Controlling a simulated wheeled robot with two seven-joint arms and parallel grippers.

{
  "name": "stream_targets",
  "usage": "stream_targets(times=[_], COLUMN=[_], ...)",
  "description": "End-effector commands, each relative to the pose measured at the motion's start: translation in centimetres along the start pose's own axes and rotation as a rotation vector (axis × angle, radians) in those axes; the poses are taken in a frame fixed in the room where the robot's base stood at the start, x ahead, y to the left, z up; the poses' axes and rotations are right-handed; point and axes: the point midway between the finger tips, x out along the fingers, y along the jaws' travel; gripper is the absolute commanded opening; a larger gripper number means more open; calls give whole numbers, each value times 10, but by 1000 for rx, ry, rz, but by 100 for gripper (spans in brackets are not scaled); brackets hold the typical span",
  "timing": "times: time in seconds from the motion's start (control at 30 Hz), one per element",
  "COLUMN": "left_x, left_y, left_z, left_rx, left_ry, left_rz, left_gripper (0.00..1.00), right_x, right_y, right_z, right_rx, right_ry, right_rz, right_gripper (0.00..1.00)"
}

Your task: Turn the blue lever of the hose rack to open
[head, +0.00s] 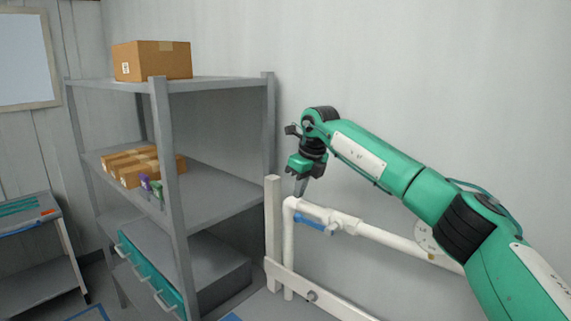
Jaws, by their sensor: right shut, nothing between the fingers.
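The hose rack is a frame of white pipe (385,236) with pale posts and a low rail, standing by the wall right of the shelf. Its blue lever (312,224) lies along the upper pipe, near the corner elbow, and is partly hidden behind the pipe. My right gripper (299,189) points down just above the elbow, a little left of and above the lever. Its fingers are together with nothing between them. My left gripper is not in view.
A grey shelf unit (220,201) stands close left of the rack, with a large cardboard box (152,61) on top and small boxes (140,166) on the middle shelf. A teal drawer unit (150,276) is below. A small table (30,225) stands far left. The wall above the rack is bare.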

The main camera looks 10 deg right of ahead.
Motion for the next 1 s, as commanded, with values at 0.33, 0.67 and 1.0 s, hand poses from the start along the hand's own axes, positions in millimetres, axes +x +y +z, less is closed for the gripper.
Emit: stream_targets(times=[0.33, 0.67, 1.0], left_x=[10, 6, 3], left_y=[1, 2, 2], left_z=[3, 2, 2], left_rx=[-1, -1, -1], left_ry=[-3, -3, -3], left_rz=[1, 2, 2], left_gripper=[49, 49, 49], right_x=[-21, -36, -42], right_y=[0, 0, 0], right_z=[37, 61, 70], right_rx=[2, 1, 1], right_ry=[-4, -4, -4], right_rz=[-1, 0, -1], right_gripper=[0, 0, 0])
